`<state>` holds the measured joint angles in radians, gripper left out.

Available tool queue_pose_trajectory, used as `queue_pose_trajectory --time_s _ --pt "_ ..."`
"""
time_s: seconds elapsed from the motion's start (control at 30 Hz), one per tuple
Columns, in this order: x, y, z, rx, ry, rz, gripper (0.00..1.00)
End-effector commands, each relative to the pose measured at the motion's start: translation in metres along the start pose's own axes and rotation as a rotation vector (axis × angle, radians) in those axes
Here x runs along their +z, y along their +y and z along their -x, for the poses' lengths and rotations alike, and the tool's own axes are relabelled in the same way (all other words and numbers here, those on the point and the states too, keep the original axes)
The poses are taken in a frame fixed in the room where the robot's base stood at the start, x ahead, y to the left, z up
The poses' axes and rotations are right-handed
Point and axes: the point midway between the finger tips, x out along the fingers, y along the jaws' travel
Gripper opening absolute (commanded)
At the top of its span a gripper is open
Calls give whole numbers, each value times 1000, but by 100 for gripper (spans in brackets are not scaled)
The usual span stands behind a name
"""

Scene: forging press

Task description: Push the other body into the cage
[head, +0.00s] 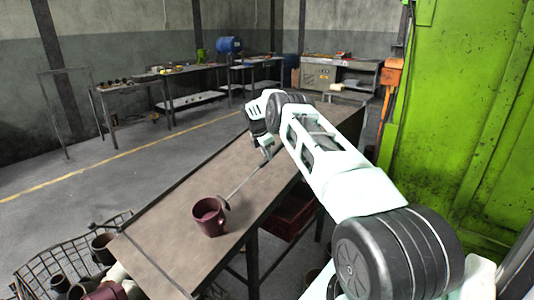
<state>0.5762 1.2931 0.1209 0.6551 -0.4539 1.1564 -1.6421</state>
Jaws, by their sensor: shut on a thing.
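A dark maroon cup-shaped body (209,216) stands upright on the brown table (168,247), towards its near left end. My gripper (267,153) is over the table, behind and to the right of the body, shut on a thin grey rod (244,182). The rod slopes down to the left, and its wider tip is beside the body's right side. I cannot tell whether the tip touches it. The wire cage (42,262) is at the lower left, below the table's left end, with several dark and maroon bodies in it. The cage's near part is cut off by the frame.
A green press (465,110) stands close on the right. A dark red crate (290,215) is under the table. Workbenches (195,78) with small items and a blue barrel (229,45) are at the back. The table top left of the body is clear.

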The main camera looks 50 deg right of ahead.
Motion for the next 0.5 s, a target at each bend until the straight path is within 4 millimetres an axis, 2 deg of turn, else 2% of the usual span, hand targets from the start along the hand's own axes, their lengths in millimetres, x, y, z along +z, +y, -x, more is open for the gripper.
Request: queue_pose_trajectory --time_s 0.5 --pt "-9 0 -32 1 -2 -1 0"
